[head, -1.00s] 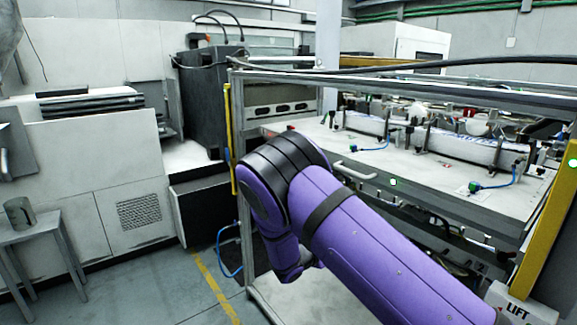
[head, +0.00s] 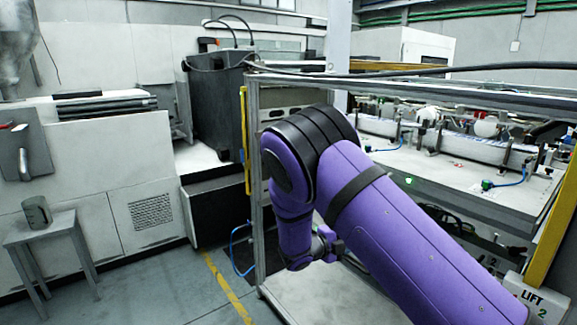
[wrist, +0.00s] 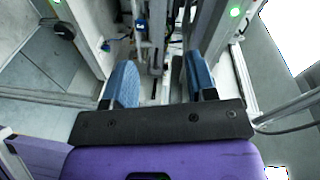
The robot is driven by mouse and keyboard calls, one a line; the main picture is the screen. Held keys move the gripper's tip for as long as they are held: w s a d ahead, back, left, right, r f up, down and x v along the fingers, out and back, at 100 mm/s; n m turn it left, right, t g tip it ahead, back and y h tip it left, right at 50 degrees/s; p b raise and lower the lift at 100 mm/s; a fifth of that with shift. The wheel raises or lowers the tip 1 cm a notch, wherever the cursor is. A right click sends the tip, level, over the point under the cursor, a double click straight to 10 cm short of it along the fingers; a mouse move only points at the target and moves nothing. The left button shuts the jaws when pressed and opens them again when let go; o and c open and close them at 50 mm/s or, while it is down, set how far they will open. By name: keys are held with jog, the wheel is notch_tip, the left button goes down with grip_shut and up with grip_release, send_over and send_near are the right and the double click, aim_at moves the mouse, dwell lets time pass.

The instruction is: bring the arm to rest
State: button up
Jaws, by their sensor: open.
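My gripper (wrist: 160,85) shows in the wrist view as two blue fingers standing well apart, open with nothing between them. Past the fingers are parts of the machine frame, some of it blurred. In the head view my purple arm bends over at the elbow and its forearm hangs down in front of the metal machine frame (head: 256,190). The fingertips are hidden or too small to tell in the head view.
A machine bench (head: 460,190) with rollers and blue hoses stands behind and right of my arm. A yellow post and a lift sign (head: 535,297) are at the right. A small table (head: 45,229) with a grey cup (head: 37,212) stands at left. The floor between is clear.

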jog(key=s+d+r+m+g+y, duration=0.4)
jog(key=s+d+r+m, duration=0.35)
jog(key=r+m, duration=0.35)
jog(key=s+d+r+m+g+y, duration=0.35)
jog(key=s+d+r+m, duration=0.45)
jog(key=m, duration=0.5)
jog(key=s+a+r+m+t+y, duration=0.1)
jog(key=s+r+m, duration=0.4)
jog(key=s+m, duration=0.5)
jog(key=s+a+r+m+t+y, duration=0.1)
jog(key=s+r+m+t+y, duration=0.2)
jog(key=s+m, duration=0.7)
jog(key=s+r+y, duration=0.2)
jog(key=s+y, duration=0.1)
jog(key=s, duration=0.2)
jog(key=shift+s+a+r+m, duration=0.15)
jog(key=shift+s+r+m, duration=0.05)
jog(key=shift+r+m, duration=0.1)
